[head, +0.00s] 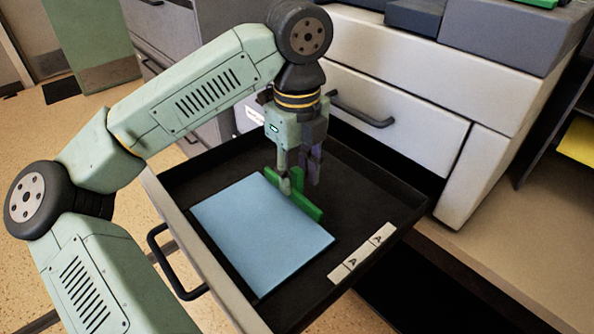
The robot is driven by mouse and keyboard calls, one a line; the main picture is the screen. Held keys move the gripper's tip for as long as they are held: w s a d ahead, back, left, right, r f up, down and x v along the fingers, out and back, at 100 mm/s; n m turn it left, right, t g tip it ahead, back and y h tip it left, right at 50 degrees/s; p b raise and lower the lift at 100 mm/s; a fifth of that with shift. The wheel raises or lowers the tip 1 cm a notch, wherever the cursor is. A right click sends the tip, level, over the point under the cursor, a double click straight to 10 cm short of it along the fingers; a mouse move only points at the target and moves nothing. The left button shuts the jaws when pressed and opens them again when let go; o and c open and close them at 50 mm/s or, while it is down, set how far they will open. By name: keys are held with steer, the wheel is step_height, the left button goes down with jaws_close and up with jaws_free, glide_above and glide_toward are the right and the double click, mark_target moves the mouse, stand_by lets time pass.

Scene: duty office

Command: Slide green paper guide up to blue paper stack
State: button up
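The blue paper stack (262,230) lies flat in the open black drawer, toward its front. The green paper guide (309,207) is a low upright piece along the stack's right edge, at or very close to it; I cannot tell whether they touch. My gripper (301,186) points down at the guide's taller middle part. One finger is in front of the guide and the other behind it. The fingers hide part of the guide, and I cannot tell whether they press on it.
The drawer (178,234) has raised walls and a front handle (172,265). A white strip marked A (361,254) lies at its right end. Bare black floor lies right of the guide. The white printer cabinet (405,115) with a dark handle (362,111) stands close behind my gripper.

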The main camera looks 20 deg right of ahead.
steer(key=shift+c, duration=0.5)
jaws_close()
